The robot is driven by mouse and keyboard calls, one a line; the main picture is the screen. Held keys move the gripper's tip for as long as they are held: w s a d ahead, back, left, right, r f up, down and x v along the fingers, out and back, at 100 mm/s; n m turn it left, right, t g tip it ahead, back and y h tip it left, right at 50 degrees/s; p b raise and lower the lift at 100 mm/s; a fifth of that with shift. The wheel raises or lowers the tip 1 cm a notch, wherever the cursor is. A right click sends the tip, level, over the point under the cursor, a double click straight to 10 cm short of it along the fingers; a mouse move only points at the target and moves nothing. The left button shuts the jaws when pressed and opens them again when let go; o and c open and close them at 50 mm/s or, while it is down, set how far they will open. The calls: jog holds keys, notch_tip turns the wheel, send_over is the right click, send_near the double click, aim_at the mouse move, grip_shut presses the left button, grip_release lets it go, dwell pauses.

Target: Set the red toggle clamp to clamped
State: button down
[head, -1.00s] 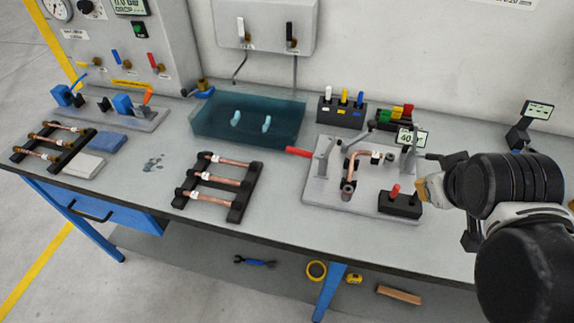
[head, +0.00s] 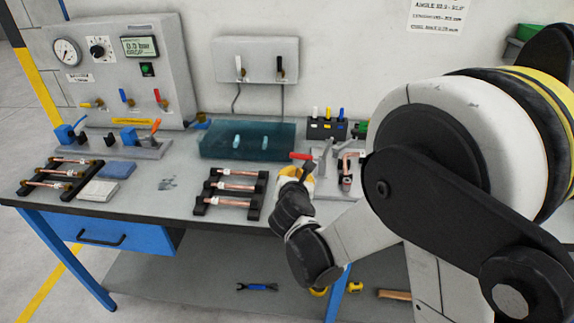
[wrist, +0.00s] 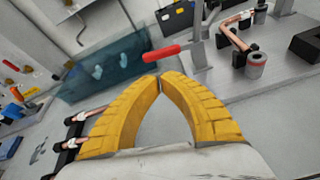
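The red toggle clamp's handle (head: 302,156) sticks out to the left from its grey metal bracket at the fixture plate's left end. In the wrist view the red handle (wrist: 161,52) lies roughly level, just beyond the fingertips. My gripper (wrist: 161,79) has two yellow ribbed fingers with their tips together and nothing between them. A small gap shows between the tips and the handle in that picture; I cannot tell the true distance. In the head view my gripper (head: 291,171) is just below and in front of the handle. My arm hides the fixture's right part.
A bent copper tube (wrist: 234,36) sits on the fixture plate (wrist: 215,80), right of the clamp. A teal tray (head: 215,142) stands behind left. A black rack (head: 236,188) of copper tubes is left of my gripper. A block with coloured handles (head: 327,128) stands behind.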

jog(key=shift+s+a+f+n, duration=0.2)
jog(key=shift+a+f+n, duration=0.25)
jog(key=shift+a+n, duration=0.25)
jog(key=shift+w, duration=0.1)
jog(key=b+x, duration=0.3)
jog(key=x, duration=0.6)
jog(key=shift+w, duration=0.4)
jog(key=shift+w+r, duration=0.1)
